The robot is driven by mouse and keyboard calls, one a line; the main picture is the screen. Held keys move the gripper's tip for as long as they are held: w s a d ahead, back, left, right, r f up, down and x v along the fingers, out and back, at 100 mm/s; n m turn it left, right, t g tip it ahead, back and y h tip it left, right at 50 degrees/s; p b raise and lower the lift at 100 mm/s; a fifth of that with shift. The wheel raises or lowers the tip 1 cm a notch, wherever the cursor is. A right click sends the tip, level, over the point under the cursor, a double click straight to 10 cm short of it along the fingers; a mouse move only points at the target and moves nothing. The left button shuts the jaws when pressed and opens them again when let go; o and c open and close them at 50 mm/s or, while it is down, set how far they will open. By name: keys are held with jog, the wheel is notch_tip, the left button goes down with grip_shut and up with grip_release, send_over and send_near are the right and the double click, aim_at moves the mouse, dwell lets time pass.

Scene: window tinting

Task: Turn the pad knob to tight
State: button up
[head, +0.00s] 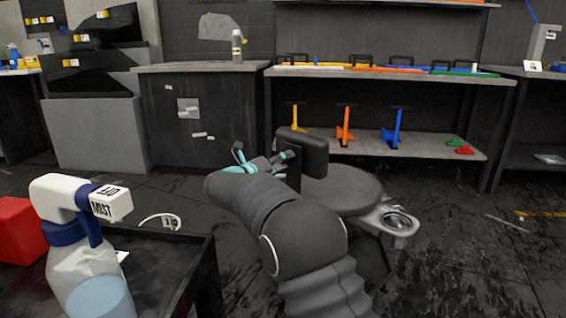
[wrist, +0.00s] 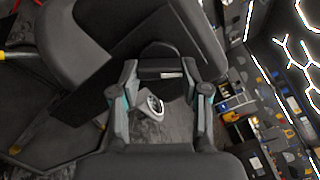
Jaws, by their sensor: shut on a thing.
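A stool with a round dark seat (head: 343,190) stands on the floor, and a dark upright pad (head: 303,150) rises at its left side. The pad also fills much of the upper wrist view (wrist: 95,45). My gripper (head: 284,158) reaches this pad from the left, with teal parts showing. In the wrist view, my gripper (wrist: 160,72) has its two fingers on either side of a dark part, the pad knob (wrist: 159,52), with a small pale mark below it. The fingers hide its sides, and I cannot read its setting.
A metal cup-like tray (head: 395,222) sticks out at the stool's right. A shelf (head: 425,145) with coloured tools is behind. The floor at right is mostly clear.

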jog(key=shift+m, duration=1.5)
jog(key=o, duration=1.1)
jog(key=shift+o, duration=0.2)
jog(key=shift+a, duration=0.1)
jog(key=v, duration=1.2)
